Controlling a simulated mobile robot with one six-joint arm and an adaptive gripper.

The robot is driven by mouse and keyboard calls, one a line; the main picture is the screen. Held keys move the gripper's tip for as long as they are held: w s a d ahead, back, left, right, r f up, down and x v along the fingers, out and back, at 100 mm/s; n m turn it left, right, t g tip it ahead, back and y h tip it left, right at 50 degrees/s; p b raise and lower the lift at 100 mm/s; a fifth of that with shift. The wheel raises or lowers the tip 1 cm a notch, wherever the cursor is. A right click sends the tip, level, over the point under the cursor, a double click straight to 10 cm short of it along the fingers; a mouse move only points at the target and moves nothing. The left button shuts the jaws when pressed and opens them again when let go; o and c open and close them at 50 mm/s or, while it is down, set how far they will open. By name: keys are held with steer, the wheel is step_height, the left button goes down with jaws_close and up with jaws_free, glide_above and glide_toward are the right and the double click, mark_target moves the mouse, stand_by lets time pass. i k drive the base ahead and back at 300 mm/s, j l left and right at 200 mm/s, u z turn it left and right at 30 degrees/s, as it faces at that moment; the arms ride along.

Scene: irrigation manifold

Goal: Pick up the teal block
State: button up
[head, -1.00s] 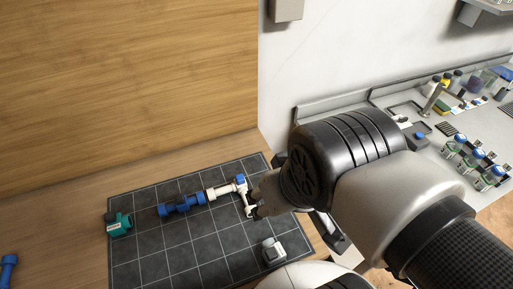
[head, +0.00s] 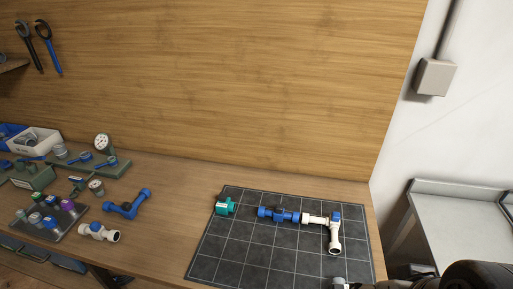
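The teal block (head: 224,207) lies at the far left corner of the dark gridded mat (head: 232,252) on the wooden bench, apart from the pipe pieces. It has a pale label on its front and a darker end at its left. My arm shows only at the lower right corner. A dark part that looks like my gripper (head: 412,271) shows at the bottom edge, right of the mat and far from the teal block. Its fingers are cut off or hidden, so I cannot tell whether it is open or shut.
A blue and white pipe assembly (head: 305,217) lies right of the teal block. A grey-white fitting (head: 338,284) is at the mat's front edge. Left are a blue pipe piece (head: 127,205), a white fitting (head: 99,231) and trays of parts. A wooden panel (head: 220,90) rises behind.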

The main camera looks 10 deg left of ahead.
mark_target(223, 205)
steer(key=i+j+u, duration=0.2)
steer(key=j+u, duration=0.2)
steer(key=i+j+u, duration=0.3)
steer(key=j+u, duration=0.15)
steer(key=i+j+u, duration=0.4)
steer(key=k+l, duration=0.05)
steer(key=k, duration=0.05)
